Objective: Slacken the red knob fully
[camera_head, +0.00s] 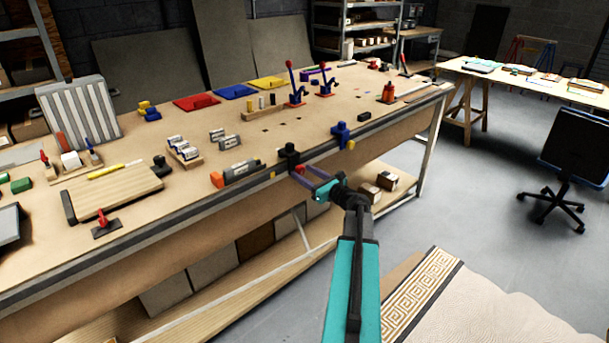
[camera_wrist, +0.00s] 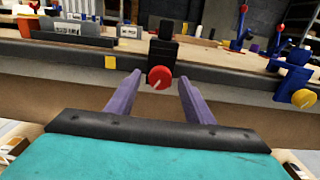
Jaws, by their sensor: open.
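The red knob (camera_wrist: 160,77) is a round red disc with a pale line across its face. It sits on the front of a black clamp (camera_wrist: 163,45) at the bench's front edge. In the head view the knob (camera_head: 299,169) shows small below the black clamp (camera_head: 289,155). My gripper (camera_wrist: 160,80) is open, its two purple fingers pointing at the bench edge, one to each side of the knob in the wrist view. I cannot tell whether the fingertips reach as far as the knob. The gripper also shows in the head view (camera_head: 306,176), close to the bench edge.
A blue clamp (camera_wrist: 292,75) with a yellow knob (camera_wrist: 304,98) is on the bench edge to the right. A grey tool (camera_head: 242,172) lies on the bench (camera_head: 200,200) left of the black clamp. Small boxes (camera_head: 385,175) stand on the lower shelf.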

